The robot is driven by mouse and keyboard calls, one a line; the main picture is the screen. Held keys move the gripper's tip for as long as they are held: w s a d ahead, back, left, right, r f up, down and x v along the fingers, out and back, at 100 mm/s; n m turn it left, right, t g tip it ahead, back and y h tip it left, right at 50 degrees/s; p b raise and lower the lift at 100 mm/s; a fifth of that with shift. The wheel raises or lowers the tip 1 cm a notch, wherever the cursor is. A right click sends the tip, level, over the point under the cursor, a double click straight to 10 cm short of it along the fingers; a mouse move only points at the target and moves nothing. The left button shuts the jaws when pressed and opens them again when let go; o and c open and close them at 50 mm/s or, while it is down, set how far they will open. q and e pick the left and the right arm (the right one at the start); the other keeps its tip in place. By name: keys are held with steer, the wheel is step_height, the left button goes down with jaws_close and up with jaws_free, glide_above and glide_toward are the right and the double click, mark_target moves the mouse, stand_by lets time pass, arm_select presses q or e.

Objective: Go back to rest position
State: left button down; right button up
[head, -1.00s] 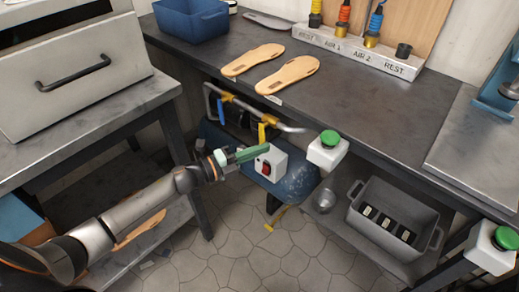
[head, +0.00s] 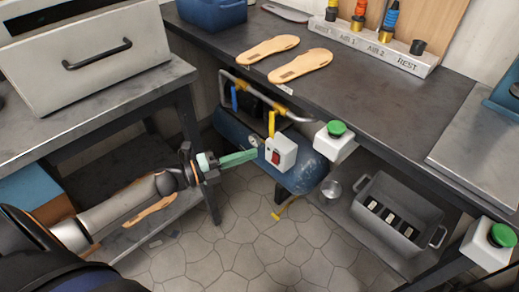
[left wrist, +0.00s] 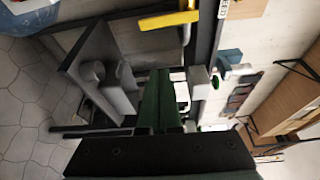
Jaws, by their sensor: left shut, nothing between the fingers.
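My left gripper (head: 238,158) reaches in from the left in the head view, with its green fingers closed together and nothing between them. It is in the air in front of the blue compressor tank (head: 300,175), and its tips appear close to the white switch box (head: 286,145) with the red switch. I cannot tell whether they touch. In the left wrist view the shut green fingers (left wrist: 160,100) point away from the camera. My right gripper is not in view.
A dark workbench (head: 390,110) carries two tan sandal soles (head: 300,65), a blue bin (head: 212,12) and a labelled rack (head: 375,45). Green buttons (head: 337,128) sit on its front edge. A grey crate (head: 395,220) stands below. A drawer cabinet (head: 80,60) is at left.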

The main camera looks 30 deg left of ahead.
arm_select(q)
steer(key=shift+s+a, duration=0.15)
steer(key=shift+s, duration=0.15)
stand_by(0.4)
steer(key=s+d+f+n+g+y, duration=0.35)
steer(key=s+d+f+n, duration=0.3)
steer(key=s+n, duration=0.4)
steer(key=s+d+f+n+g+y, duration=0.2)
steer(key=s+d+f+n+y, duration=0.35)
steer(key=n, duration=0.85)
step_height(320, 180, up, 10)
steer(key=s+a+t+p, duration=0.1)
steer(key=s+a+p, duration=0.1)
steer(key=p, duration=1.5)
steer(key=shift+a, duration=0.4)
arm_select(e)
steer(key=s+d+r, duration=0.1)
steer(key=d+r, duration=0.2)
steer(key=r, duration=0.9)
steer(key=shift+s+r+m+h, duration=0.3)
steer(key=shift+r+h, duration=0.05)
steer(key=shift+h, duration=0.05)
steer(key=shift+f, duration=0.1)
